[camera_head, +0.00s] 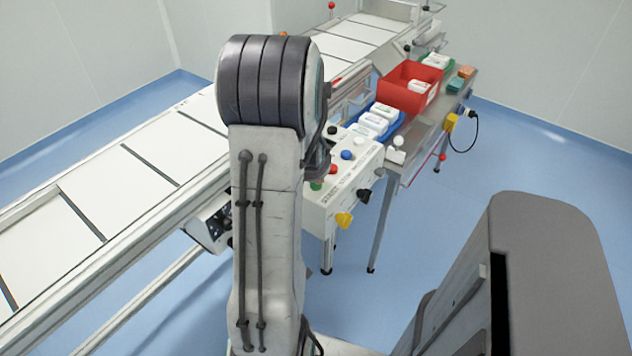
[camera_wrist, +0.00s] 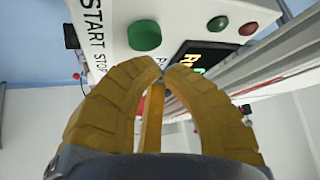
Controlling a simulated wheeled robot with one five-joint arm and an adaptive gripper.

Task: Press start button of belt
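In the wrist view, a large round green button (camera_wrist: 144,35) stands out from a white panel, beside black lettering that reads "START STOP". My gripper (camera_wrist: 163,73) has yellow fingers whose tips meet just below this button in the picture, with nothing seen between the tips. Whether the tips touch the panel I cannot tell. In the head view, a white control box (camera_head: 345,190) carries a green button (camera_head: 316,185), partly behind my arm, and a red button (camera_head: 332,169). My gripper is hidden behind my arm there. The belt (camera_head: 110,180) runs along the left.
A smaller green button (camera_wrist: 218,23) and a red button (camera_wrist: 248,28) sit by a dark display (camera_wrist: 205,55). Blue (camera_head: 345,155) and white (camera_head: 358,141) buttons share the control box. A red bin (camera_head: 405,90) stands behind it. Blue floor (camera_head: 420,240) is open at right.

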